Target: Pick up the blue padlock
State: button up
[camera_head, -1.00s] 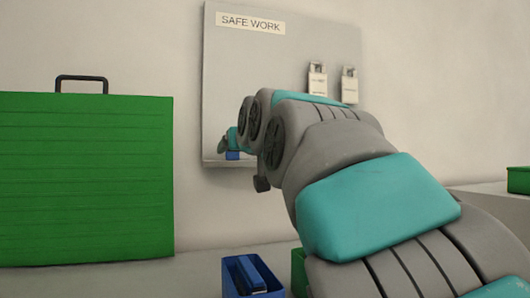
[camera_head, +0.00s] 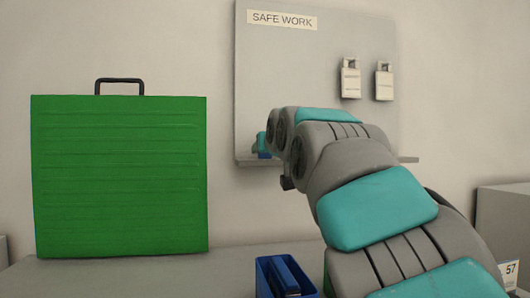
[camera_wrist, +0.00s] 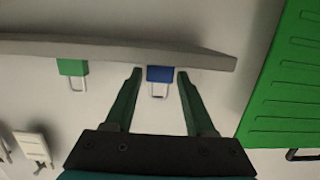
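The blue padlock (camera_wrist: 159,74) stands on the narrow grey shelf of the board, its shackle pointing down in the tilted wrist view. In the head view it is a small blue patch (camera_head: 264,153) at the board's lower left, partly hidden by my gripper. My gripper (camera_wrist: 159,73) is open, with one dark green finger on each side of the padlock. Gaps show between both fingertips and the padlock body. A finger (camera_head: 258,143) shows small in the head view. Whether the fingertips reach level with the padlock in depth is hard to tell.
A green padlock (camera_wrist: 72,67) stands on the same shelf (camera_wrist: 110,47). White padlocks (camera_head: 350,80) hang on the SAFE WORK board (camera_head: 300,60). A large green case (camera_head: 120,175) stands left on the bench. A blue bin (camera_head: 272,285) sits below my arm.

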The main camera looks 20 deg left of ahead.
grip_shut()
jog(key=shift+r, duration=0.15)
dwell(0.4)
jog(key=shift+a+r, duration=0.1)
jog(key=shift+r, duration=1.6)
jog(key=s+r+b, duration=0.1)
jog(key=s+b, duration=0.2)
jog(key=s, duration=1.3)
jog(key=shift+d+r, duration=0.2)
jog(key=shift+d, duration=0.15)
